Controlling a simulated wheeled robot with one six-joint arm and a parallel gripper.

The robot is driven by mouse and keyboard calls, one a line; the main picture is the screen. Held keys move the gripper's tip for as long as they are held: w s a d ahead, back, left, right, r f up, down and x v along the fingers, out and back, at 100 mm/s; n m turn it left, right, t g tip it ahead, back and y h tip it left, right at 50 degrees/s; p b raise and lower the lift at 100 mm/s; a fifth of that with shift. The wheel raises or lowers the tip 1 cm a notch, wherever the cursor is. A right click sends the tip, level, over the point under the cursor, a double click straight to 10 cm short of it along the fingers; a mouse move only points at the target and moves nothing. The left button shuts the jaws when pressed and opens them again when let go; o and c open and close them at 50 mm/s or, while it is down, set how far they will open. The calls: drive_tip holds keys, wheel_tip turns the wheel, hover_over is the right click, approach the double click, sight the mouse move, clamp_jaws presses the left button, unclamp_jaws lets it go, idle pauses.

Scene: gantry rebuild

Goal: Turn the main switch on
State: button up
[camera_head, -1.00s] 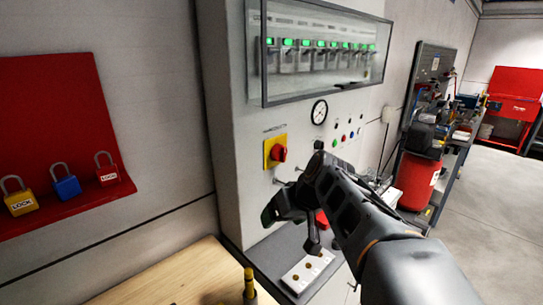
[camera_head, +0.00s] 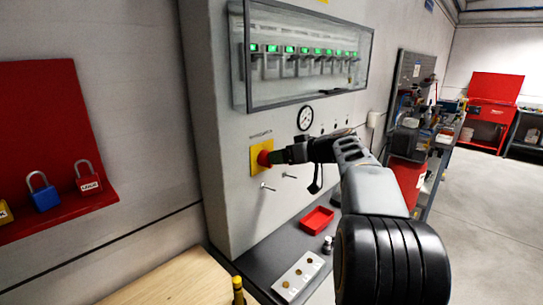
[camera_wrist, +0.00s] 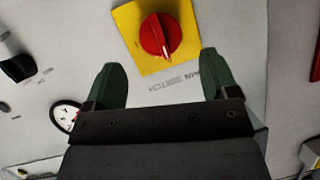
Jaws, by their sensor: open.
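The main switch is a red rotary knob (camera_head: 265,158) on a yellow square plate (camera_head: 255,165), mounted on the grey cabinet front. In the wrist view the red knob (camera_wrist: 160,36) sits on its yellow plate (camera_wrist: 130,27), with its raised grip bar slightly tilted. Lettering beside the plate reads upside down there. My gripper (camera_wrist: 167,82) is open, its two green fingertips apart. The knob shows beyond the gap between them. In the head view my gripper (camera_head: 283,155) is right at the knob's right side and hides part of it. Whether it touches cannot be told.
A glass-fronted breaker box (camera_head: 310,60) with green lights is above. A round gauge (camera_head: 305,117) is above right. Two pegs (camera_head: 289,176) stick out below the switch. A red tray (camera_head: 317,220) and a white strip (camera_head: 298,277) lie on the ledge. Padlocks (camera_head: 42,192) hang left.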

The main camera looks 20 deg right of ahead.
sight(271, 168)
drive_tip(key=shift+p+x, duration=0.55)
drive_tip(key=shift+x, duration=2.05)
drive_tip(key=shift+c, duration=0.3)
drive_tip(key=c, duration=0.9)
drive_tip(key=shift+o, duration=0.2)
drive_tip(key=shift+w+d+f+m+t+y+b, duration=0.1)
drive_tip(key=shift+f+m+t+y+b, duration=0.2)
drive_tip(key=shift+m+y+b, duration=1.5)
drive_tip(key=shift+s+d+f+m+t+y+b, duration=0.1)
drive_tip(key=shift+m+t+y+b, duration=0.5)
drive_tip(key=shift+m, duration=2.4)
drive_tip(key=shift+w+d+f+m+t+y+b, duration=0.15)
drive_tip(key=shift+m+y+b, duration=1.05)
drive_tip(key=shift+m, duration=1.2)
drive_tip(key=shift+a+t, duration=0.1)
drive_tip(key=shift+t, duration=0.15)
